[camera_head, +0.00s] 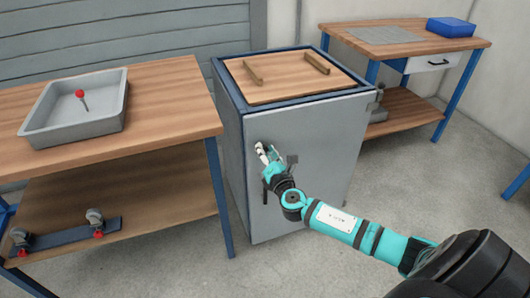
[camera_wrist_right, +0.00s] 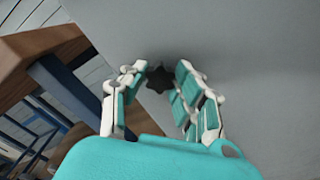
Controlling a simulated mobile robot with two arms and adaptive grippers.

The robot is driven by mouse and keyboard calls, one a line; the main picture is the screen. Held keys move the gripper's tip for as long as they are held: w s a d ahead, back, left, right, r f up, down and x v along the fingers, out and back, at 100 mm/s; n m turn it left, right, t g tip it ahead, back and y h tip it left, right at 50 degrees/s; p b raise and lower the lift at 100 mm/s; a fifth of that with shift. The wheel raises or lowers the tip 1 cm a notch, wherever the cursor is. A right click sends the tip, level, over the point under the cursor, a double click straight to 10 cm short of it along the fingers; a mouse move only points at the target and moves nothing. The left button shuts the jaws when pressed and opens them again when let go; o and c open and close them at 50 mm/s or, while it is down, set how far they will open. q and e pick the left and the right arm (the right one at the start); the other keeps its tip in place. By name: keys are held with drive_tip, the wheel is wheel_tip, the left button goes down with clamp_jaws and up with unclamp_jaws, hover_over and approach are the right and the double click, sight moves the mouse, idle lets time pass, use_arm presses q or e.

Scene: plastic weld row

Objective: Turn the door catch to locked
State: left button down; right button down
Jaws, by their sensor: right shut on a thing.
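The door catch is a small dark star-shaped knob (camera_wrist_right: 158,80) on the grey cabinet door, seen between my fingertips in the right wrist view. The door (camera_head: 315,150) is the flat front of the cabinet and looks closed. My right gripper (camera_head: 263,152) is at the upper left part of the door, and in the right wrist view its fingers (camera_wrist_right: 162,75) are shut on the knob from both sides. In the head view the fingers hide the knob, and I cannot tell which way it is turned. My left gripper is not in view.
A wooden bench (camera_head: 170,85) with a grey tray (camera_head: 50,132) stands left of the cabinet; its blue leg is close to the door's left side. The cabinet top (camera_head: 285,87) carries two wooden strips. Another bench (camera_head: 455,40) with a blue box (camera_head: 450,27) is behind right. The floor right of the cabinet is clear.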

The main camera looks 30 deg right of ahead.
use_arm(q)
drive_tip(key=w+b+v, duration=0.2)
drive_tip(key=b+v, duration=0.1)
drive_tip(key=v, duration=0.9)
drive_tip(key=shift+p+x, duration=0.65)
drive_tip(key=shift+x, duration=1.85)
use_arm(e)
drive_tip(key=shift+m, duration=9)
drive_tip(key=c, duration=1)
unclamp_jaws()
